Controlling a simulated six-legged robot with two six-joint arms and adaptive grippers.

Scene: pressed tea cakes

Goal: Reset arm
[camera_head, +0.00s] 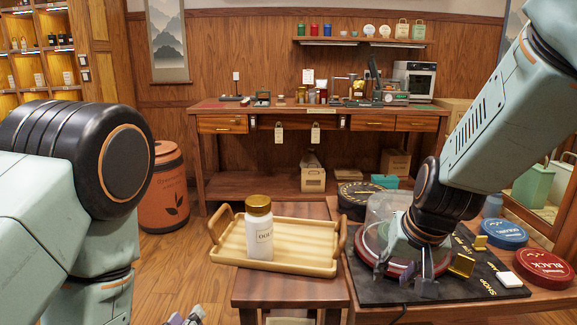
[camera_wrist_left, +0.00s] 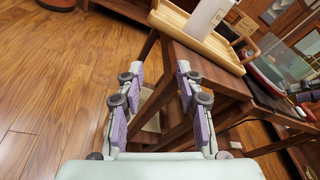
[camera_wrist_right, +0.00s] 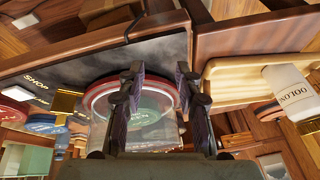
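My right arm reaches in from the upper right in the head view. My right gripper (camera_head: 404,277) is low over the black mat (camera_head: 372,298), in front of a clear container with a red-rimmed round tin (camera_head: 371,258). In the right wrist view my right gripper (camera_wrist_right: 160,82) has its fingers apart, with the red-rimmed tin (camera_wrist_right: 128,95) seen beyond them; contact cannot be told. My left arm is at the left in the head view. My left gripper (camera_head: 187,318) only just shows at the bottom edge. In the left wrist view it (camera_wrist_left: 160,90) is open and empty above the floor.
A wooden tray (camera_head: 222,254) holds a white OOLONG jar (camera_head: 259,235) with a gold lid on a small table. Blue (camera_head: 502,234) and red BLACK (camera_head: 544,267) tins, gold blocks (camera_head: 461,265) and a white block (camera_head: 509,279) are at the right.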

